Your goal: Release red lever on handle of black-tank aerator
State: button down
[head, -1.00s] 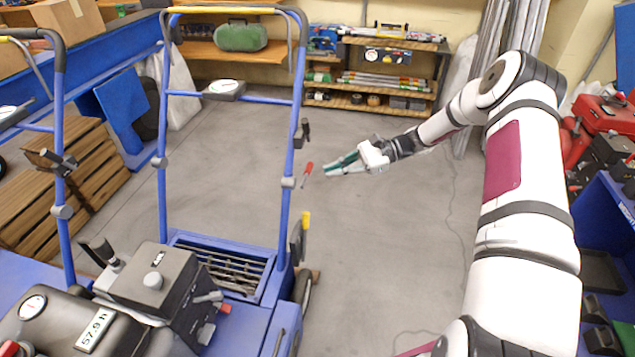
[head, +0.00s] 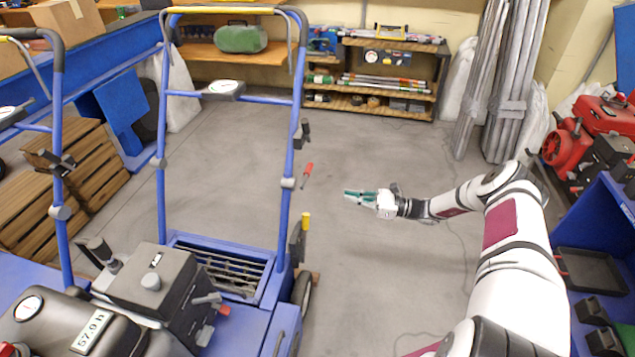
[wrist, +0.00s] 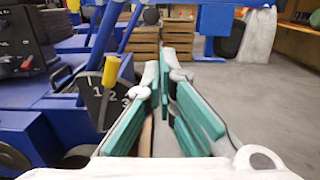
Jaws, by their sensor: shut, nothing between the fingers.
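A blue tubular handle (head: 162,150) rises from the aerator with the black tank (head: 40,322) at lower left in the head view. A small red lever (head: 307,169) with a grey lower end sits beside the handle's right upright, near a grey clamp. My gripper (head: 347,196), with green finger pads, is right of the lever and a little lower in the picture, apart from it. The fingers are shut and empty. In the wrist view my gripper (wrist: 163,65) faces the machine's side, and I cannot make out the handle's red lever there.
A yellow-tipped lever (head: 306,220) stands below on the machine's right side; in the wrist view its numbered black plate (wrist: 98,98) is left of my fingers. Another blue handle (head: 62,160) stands at far left. The grey floor (head: 400,260) around my gripper is clear.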

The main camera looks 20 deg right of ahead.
aim_at(306, 175)
jog(key=w+a+r+b, duration=0.2)
jog(key=w+a+r, duration=0.2)
jog(key=a, duration=0.5)
jog(key=shift+w+a+r+b, duration=0.25)
jog(key=shift+w+b, duration=0.05)
jog(key=shift+w, duration=0.35)
jog(key=shift+w+d+r+n, duration=0.1)
jog(key=shift+w+r+n, duration=0.1)
jog(key=shift+n, duration=0.2)
